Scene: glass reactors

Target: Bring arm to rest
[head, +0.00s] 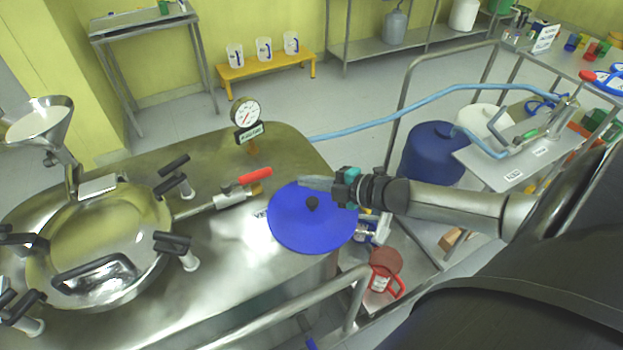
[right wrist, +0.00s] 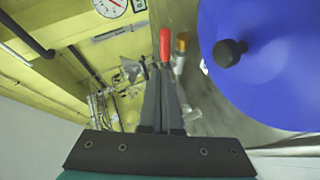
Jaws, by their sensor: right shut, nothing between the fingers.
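My right arm comes in from the right in the head view. My right gripper (head: 318,184) is shut and empty, above the blue round lid (head: 300,232) with a black knob. In the right wrist view the shut fingers (right wrist: 162,100) point toward a red valve handle (right wrist: 164,44), and the blue lid (right wrist: 275,70) fills the right side. The lid lies on the right end of the steel reactor top (head: 215,285). My left gripper is not in view.
A red-handled valve (head: 254,176) and a pressure gauge (head: 246,113) stand on the reactor top left of my gripper. A round steel hatch (head: 98,245) with black clamps is further left. A metal rail (head: 345,300) runs in front. A steel cart (head: 515,165) with a blue hose stands at the right.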

